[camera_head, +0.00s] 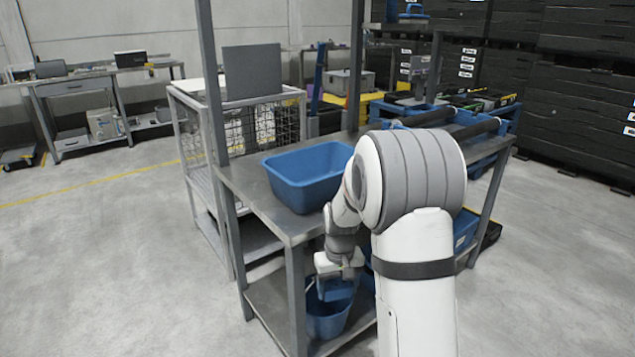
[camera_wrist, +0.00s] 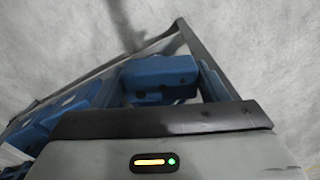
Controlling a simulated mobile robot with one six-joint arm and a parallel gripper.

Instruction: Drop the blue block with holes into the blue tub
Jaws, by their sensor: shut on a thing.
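My gripper (camera_head: 338,274) is shut on the blue block (camera_head: 336,290) at the front side of the metal table. In the wrist view the block (camera_wrist: 160,78) shows dark holes in its face, and the dark edge of my gripper lies in front of it. A blue tub (camera_head: 328,322) stands on the lower shelf, below the block in the head view. The block overlaps the tub's upper part, so I cannot tell how far apart they are. A second, wider blue tub (camera_head: 290,184) sits on the table top; it looks empty as far as its inside shows.
The metal table (camera_head: 262,208) has upright posts and a lower shelf (camera_head: 272,302) near my gripper. A wire cage cart (camera_head: 250,128) stands behind it at the left. Black crates (camera_head: 575,110) are stacked at the back right.

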